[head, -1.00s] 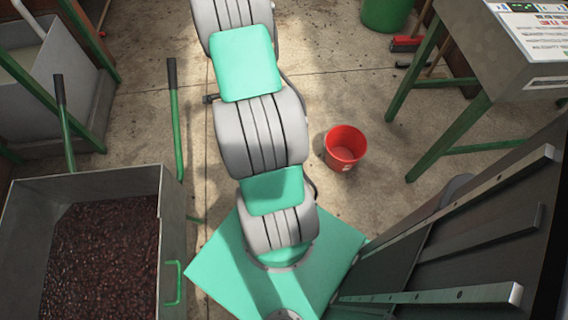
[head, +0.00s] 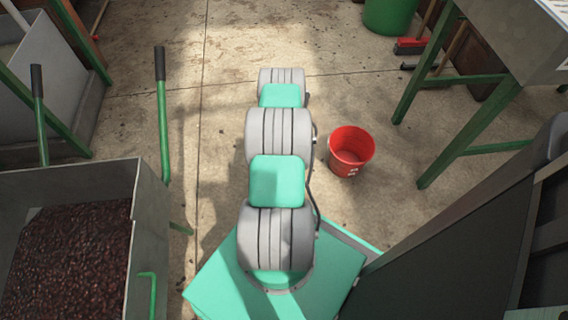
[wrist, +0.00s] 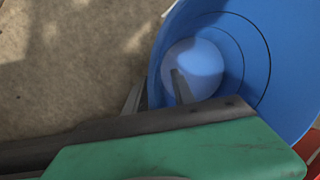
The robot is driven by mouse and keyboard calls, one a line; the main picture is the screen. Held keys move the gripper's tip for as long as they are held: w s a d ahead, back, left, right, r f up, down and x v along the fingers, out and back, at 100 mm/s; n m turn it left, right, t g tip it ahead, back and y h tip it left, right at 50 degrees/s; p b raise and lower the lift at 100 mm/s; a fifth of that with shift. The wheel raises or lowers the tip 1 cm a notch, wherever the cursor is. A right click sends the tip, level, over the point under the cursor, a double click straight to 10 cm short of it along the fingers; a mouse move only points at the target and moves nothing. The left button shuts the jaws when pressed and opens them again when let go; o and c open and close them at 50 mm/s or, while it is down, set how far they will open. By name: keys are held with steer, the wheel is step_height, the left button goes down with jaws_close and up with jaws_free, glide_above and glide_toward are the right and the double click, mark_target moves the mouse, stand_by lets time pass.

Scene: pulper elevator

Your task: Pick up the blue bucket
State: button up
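The blue bucket (wrist: 250,55) fills the right of the wrist view, and I look down into its open top. It does not show in the head view. My gripper (wrist: 156,82) is at its left rim, with one dark finger inside the bucket and the other outside the wall. The fingers are apart with the rim between them, and I see no clear grip on it. In the head view my gripper is hidden behind my arm.
A red bucket (head: 351,152) stands on the floor right of my arm. A metal bin of dark red cherries (head: 75,255) is at left. A green-legged table (head: 470,130) is at right. A green bin (head: 390,12) and brush (head: 411,46) are behind.

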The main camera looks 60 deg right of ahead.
steer(key=shift+r, duration=0.1)
steer(key=shift+c, duration=0.5)
jaws_close()
stand_by(0.8)
